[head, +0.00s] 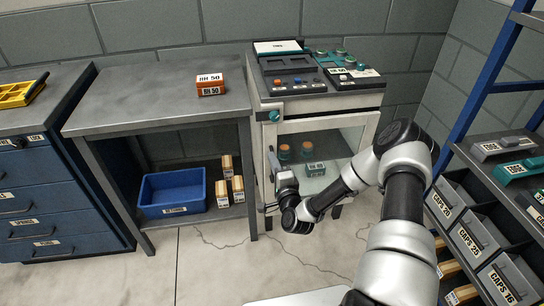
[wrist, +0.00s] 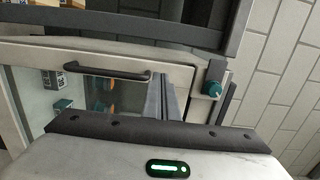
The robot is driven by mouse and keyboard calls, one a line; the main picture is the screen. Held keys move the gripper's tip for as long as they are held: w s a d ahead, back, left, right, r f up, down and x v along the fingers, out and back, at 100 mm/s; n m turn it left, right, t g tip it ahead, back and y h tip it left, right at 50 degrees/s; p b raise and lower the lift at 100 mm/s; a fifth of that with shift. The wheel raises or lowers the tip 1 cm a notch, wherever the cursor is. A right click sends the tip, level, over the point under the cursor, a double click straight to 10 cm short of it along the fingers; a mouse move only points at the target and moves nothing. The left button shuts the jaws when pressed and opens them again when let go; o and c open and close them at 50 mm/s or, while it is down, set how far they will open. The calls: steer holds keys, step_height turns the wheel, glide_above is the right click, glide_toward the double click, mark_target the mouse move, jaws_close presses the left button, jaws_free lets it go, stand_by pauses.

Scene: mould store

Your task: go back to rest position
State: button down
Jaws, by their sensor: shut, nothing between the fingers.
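My gripper (head: 268,208) is low in front of the left side of the white glass-fronted cabinet (head: 320,122), with my arm reaching in from the right. In the wrist view my gripper (wrist: 168,88) is shut and empty, its grey fingers together. They are close to the cabinet's dark bar handle (wrist: 110,72); I cannot tell whether they touch it. The handle also shows in the head view (head: 273,160). The cabinet door looks shut.
A grey bench (head: 150,95) to the left bears orange boxes (head: 209,85); a blue bin (head: 172,192) stands on its lower shelf. A control panel (head: 315,72) tops the cabinet. A rack (head: 470,150) with labelled bins stands close on the right. The floor (head: 200,265) in front is clear.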

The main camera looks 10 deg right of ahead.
steer(key=s, duration=0.7)
step_height(320, 180, up, 7)
steer(key=w+n+g+y, duration=0.25)
steer(key=n+g, duration=0.35)
steer(key=n, duration=0.5)
steer(key=s+d+r+n+g+h, duration=0.3)
steer(key=s+r+h, duration=0.15)
steer(key=r, duration=0.75)
steer(key=s+a+r+n+g, duration=0.1)
steer(key=s+r, duration=0.4)
steer(key=s, duration=0.4)
steer(key=s+a+r+n+g, duration=0.1)
steer(key=s+r, duration=0.4)
steer(key=s, duration=0.5)
steer(key=s+a+r+n+g, duration=0.1)
steer(key=s+r, duration=0.4)
steer(key=s, duration=0.4)
step_height(320, 180, up, 21)
steer(key=p, duration=2.2)
steer(key=shift+w+p, duration=0.3)
steer(key=shift+p, duration=0.05)
steer(key=shift+d, duration=0.1)
